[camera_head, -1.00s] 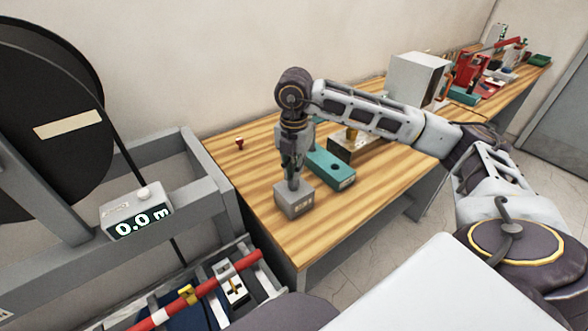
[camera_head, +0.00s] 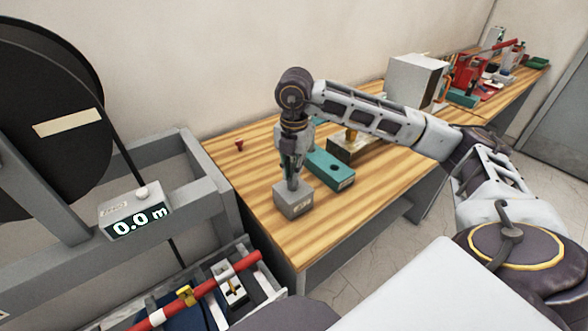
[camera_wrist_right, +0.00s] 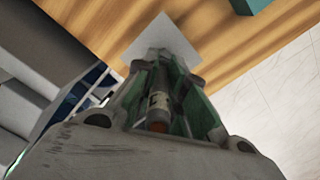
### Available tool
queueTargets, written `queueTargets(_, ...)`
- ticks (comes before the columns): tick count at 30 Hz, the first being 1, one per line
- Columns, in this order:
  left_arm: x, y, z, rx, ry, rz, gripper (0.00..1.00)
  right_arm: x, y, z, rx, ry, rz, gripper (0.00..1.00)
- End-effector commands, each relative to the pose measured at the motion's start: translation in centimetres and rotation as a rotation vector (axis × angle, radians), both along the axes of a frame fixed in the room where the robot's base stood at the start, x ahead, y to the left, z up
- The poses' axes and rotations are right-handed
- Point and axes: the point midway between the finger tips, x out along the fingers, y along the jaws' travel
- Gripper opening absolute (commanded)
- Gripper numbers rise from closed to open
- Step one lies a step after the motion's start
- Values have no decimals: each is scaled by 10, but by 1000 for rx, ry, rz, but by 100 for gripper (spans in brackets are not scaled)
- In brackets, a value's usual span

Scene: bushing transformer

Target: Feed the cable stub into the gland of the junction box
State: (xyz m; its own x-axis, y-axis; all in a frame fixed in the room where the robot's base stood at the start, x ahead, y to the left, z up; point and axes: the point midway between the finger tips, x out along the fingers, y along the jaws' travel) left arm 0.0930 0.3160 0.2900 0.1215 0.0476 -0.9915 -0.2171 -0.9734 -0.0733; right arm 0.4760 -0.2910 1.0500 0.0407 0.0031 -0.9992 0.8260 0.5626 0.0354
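The junction box (camera_head: 293,201) is a small grey block with a label on its front, standing on the near part of the wooden bench. My right gripper (camera_head: 291,175) points down right above it. In the right wrist view the fingers (camera_wrist_right: 160,85) are closed around the cable stub (camera_wrist_right: 158,107), a dark cylinder with a pale label and an orange band. The box's pale top (camera_wrist_right: 160,38) lies just beyond the fingertips. The gland and the stub's lower end are hidden, so I cannot tell whether the stub is in it. My left gripper is out of view.
A teal block with a hole (camera_head: 330,168) stands just right of the box, with a metal-and-brass fixture (camera_head: 345,147) behind it. A small red piece (camera_head: 239,144) lies at the back left. A cable reel frame (camera_head: 190,160) borders the bench's left. Bench front is clear.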

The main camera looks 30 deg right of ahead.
Motion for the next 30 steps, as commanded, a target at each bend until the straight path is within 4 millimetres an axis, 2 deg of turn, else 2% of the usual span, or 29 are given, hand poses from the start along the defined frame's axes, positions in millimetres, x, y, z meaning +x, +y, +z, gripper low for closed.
queueTargets(1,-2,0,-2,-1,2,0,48,-8,4,-22,0,44,10,29)
queueTargets(3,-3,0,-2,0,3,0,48,-8,4,-22,0,44,10,35)
queueTargets(17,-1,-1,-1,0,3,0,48,-9,3,-20,-5,45,9,35)
queueTargets(20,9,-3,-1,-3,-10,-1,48,-9,2,-19,-5,44,9,35)
queueTargets(26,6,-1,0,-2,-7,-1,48,-7,2,-9,-6,40,7,35)
queueTargets(30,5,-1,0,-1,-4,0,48,-6,3,6,-4,36,7,35)
